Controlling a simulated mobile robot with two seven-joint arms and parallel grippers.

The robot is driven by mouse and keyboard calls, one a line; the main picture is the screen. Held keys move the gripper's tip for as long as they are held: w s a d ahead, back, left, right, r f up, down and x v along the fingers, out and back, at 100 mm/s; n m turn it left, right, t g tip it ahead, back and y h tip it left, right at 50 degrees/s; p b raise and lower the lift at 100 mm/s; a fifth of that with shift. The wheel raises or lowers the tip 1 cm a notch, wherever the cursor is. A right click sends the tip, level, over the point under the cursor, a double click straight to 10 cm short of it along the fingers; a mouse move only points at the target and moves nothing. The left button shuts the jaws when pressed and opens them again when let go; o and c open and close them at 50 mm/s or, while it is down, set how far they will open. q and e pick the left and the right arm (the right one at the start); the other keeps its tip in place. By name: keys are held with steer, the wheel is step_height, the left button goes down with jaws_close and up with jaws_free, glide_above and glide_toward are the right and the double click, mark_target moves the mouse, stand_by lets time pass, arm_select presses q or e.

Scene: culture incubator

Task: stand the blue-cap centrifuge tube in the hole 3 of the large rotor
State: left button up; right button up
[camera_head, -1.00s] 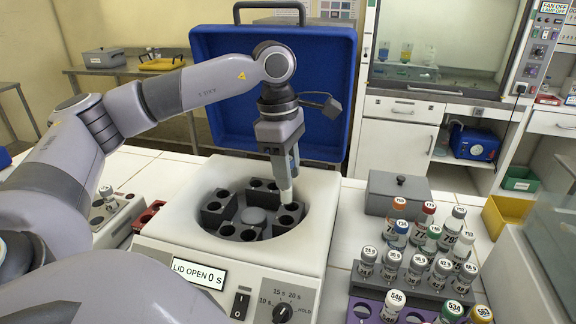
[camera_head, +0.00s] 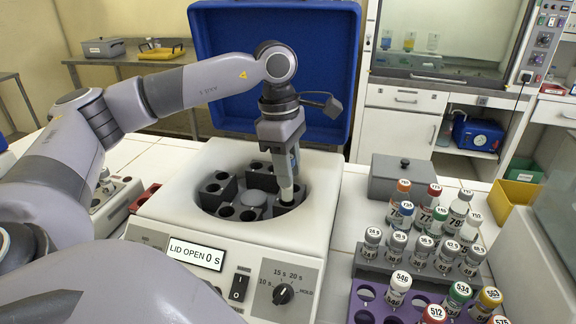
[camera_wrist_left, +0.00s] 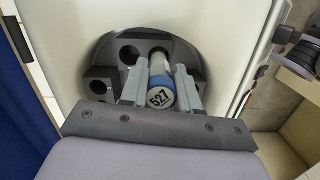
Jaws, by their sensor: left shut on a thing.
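My left gripper (camera_head: 287,160) is above the right side of the large rotor (camera_head: 252,198) in the open centrifuge. It is shut on the blue-cap centrifuge tube (camera_head: 286,188), which points down with its lower end at a rotor hole on the right. I cannot tell how deep it reaches or which hole number this is. In the left wrist view, the tube's blue cap (camera_wrist_left: 160,97), marked 527, sits between the two fingers (camera_wrist_left: 160,88). Several other rotor holes look empty. My right gripper is not in view.
The blue centrifuge lid (camera_head: 345,60) stands open behind the rotor. A grey rack (camera_head: 425,270) and a purple rack (camera_head: 372,308) with several capped tubes stand at the right. A grey lidded box (camera_head: 400,180) is behind them. The centrifuge panel (camera_head: 196,254) reads LID OPEN.

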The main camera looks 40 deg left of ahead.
mark_target(289, 200)
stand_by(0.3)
arm_select(q)
steer(key=shift+f+b, duration=0.7)
steer(key=shift+f, duration=0.2)
steer(key=shift+f+b, duration=1.3)
steer(key=shift+f, duration=0.45)
steer(key=o, duration=1.4)
steer(key=shift+r, duration=0.15)
step_height(289, 200, up, 8)
steer(key=p, duration=0.6)
steer(key=shift+f, duration=0.2)
